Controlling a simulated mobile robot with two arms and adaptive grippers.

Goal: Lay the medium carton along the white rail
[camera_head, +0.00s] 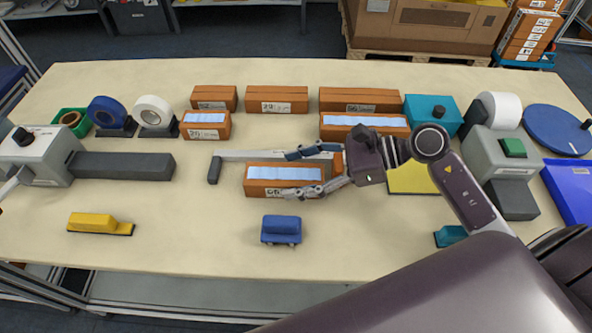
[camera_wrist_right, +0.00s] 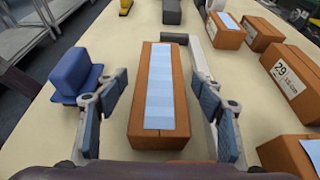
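The medium carton (camera_head: 255,188), orange-brown with a pale blue strip on top, lies flat on the table just in front of the white rail (camera_head: 260,155), roughly parallel to it. In the right wrist view the carton (camera_wrist_right: 152,140) lies between the spread fingers of my right gripper (camera_wrist_right: 158,115), with a gap on both sides. The rail (camera_wrist_right: 196,48) runs to its right there. In the head view my right gripper (camera_head: 318,170) comes from the right and overlaps the carton's right end. The fingers are open. My left gripper does not show.
A blue block (camera_head: 281,229) stands in front of the carton and close to my finger in the wrist view (camera_wrist_right: 75,77). A dark grey bar (camera_head: 123,165) lies left of the rail. Other cartons (camera_head: 277,99) stand behind.

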